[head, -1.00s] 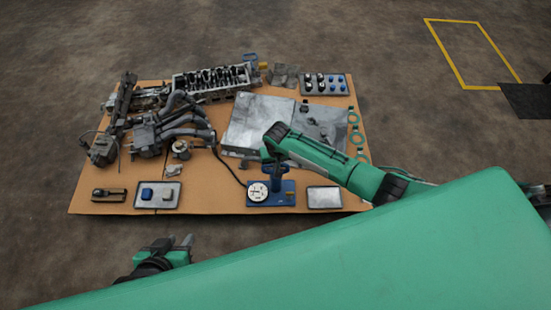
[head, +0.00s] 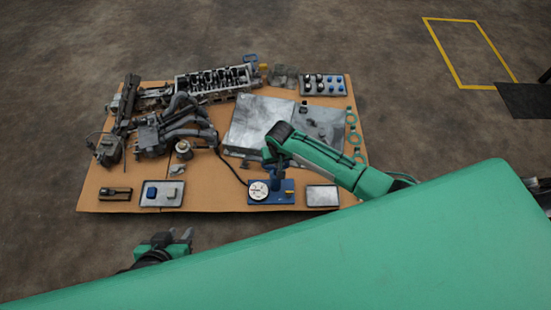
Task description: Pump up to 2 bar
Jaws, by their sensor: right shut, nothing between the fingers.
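The blue hand pump (head: 286,193) stands at the front middle of the brown work surface. Its round white gauge (head: 259,190) is on the left of its base; the needle is too small to read. A black hose runs from it up and left. My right arm reaches in from the right, and my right gripper (head: 274,164) is shut directly over the pump's upright handle. The gripper hides the handle's top, and I cannot tell whether they touch. My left gripper (head: 180,236) is open and empty, short of the surface's front edge.
A tray with a blue and a pale block (head: 162,194) and a dark tool (head: 115,193) lie left of the pump. An empty tray (head: 322,196) lies right. Engine parts (head: 160,132) and a grey metal plate (head: 258,118) fill the back.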

